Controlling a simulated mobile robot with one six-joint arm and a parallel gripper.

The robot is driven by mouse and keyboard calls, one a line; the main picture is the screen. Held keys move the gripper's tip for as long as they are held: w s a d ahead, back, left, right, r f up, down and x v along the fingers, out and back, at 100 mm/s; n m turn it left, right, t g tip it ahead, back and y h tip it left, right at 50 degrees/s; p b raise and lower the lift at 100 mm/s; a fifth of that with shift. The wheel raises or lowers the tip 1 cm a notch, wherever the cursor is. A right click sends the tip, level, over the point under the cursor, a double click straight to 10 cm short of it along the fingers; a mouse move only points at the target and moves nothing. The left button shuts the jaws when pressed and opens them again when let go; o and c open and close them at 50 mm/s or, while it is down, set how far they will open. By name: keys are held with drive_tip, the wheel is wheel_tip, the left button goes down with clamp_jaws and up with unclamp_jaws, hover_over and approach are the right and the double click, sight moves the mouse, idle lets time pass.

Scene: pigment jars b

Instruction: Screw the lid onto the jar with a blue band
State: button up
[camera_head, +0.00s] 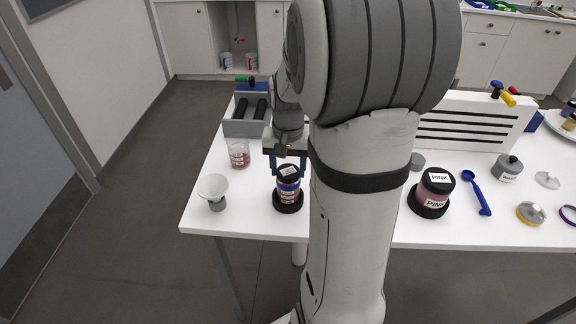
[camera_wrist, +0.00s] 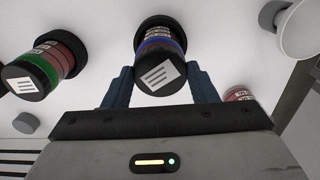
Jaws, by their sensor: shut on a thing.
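The jar with a blue band (camera_head: 288,187) stands upright in a black ring holder near the table's front edge, left of my arm. Its blue band (camera_wrist: 160,43) also shows in the wrist view. A black lid (camera_head: 289,170) with a white striped label sits on top of this jar; it also shows in the wrist view (camera_wrist: 160,73). My gripper (camera_head: 288,168) points down over the jar, its two blue fingers on either side of the lid, shut on it. Whether the lid's thread is engaged cannot be told.
A white funnel (camera_head: 213,187) and a small red-filled jar (camera_head: 239,154) stand to the left. A green-banded jar (camera_wrist: 46,66) shows in the wrist view. A PINK jar (camera_head: 436,185) and a blue spoon (camera_head: 478,193) are right of my arm. A grey rack (camera_head: 240,128) stands behind.

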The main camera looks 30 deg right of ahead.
drive_tip(key=shift+f, duration=0.35)
drive_tip(key=o, duration=0.8)
drive_tip(key=n, duration=0.6)
drive_tip(key=shift+d+n, duration=0.1)
drive_tip(key=shift+n, duration=0.3)
drive_tip(key=n, duration=0.5)
drive_tip(key=shift+n+b, duration=0.3)
drive_tip(key=shift+n, duration=0.1)
drive_tip(key=shift+c, duration=0.2)
